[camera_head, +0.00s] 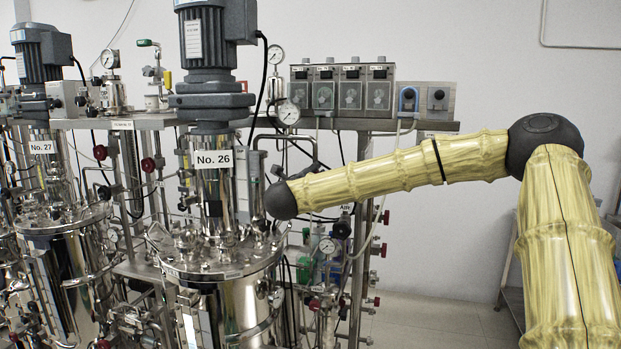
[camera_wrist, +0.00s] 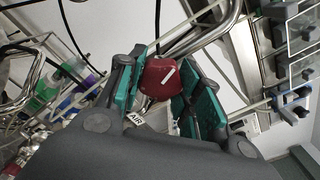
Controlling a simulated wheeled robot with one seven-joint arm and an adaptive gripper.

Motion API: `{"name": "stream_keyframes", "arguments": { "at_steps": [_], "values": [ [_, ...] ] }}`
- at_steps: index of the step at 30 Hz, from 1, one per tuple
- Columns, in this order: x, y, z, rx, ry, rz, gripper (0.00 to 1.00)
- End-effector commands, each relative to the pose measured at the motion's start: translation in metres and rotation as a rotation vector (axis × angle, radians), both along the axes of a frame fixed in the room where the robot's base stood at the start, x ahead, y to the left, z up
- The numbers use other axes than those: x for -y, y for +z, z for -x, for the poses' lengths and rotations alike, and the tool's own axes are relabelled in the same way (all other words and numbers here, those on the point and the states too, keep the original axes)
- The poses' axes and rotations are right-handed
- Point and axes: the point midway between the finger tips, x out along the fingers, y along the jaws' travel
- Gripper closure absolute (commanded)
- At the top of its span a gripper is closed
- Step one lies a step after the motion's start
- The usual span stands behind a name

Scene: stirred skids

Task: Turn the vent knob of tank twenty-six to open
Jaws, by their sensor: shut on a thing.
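Tank twenty-six (camera_head: 225,310) is a shiny steel vessel with a "No. 26" sign (camera_head: 213,159), in the middle left of the head view. In the wrist view a dark red knob (camera_wrist: 158,80) with a short slanted white mark on its face sits between the teal finger pads. My gripper (camera_wrist: 163,72) is shut on this knob. A small "AIR" label (camera_wrist: 136,118) shows close below it. In the head view my arm reaches in from the right to beside tank twenty-six. My gripper and the held knob are hidden there.
Tank twenty-seven, with its sign (camera_head: 41,147), stands at the left. A row of pump boxes (camera_head: 341,92) and gauges sits on the shelf behind. Pipes, hoses and several red valve knobs crowd the rack. The floor (camera_head: 440,318) at right is mostly clear.

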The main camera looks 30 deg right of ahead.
Motion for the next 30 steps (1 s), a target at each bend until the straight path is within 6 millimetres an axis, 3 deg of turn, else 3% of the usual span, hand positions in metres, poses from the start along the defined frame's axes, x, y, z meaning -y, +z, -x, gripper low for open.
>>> {"name": "stream_keyframes", "arguments": {
  "at_steps": [1, 4, 17, 30],
  "values": [
    [0.001, 0.001, 0.0, 0.002, -0.002, 0.0, 0.62],
    [0.001, 0.001, 0.0, 0.002, -0.002, 0.0, 0.43],
    [-0.005, 0.0, 0.003, 0.001, 0.001, -0.001, 0.43],
    [-0.059, 0.0, 0.05, 0.0, 0.002, -0.001, 0.43]
  ]
}}
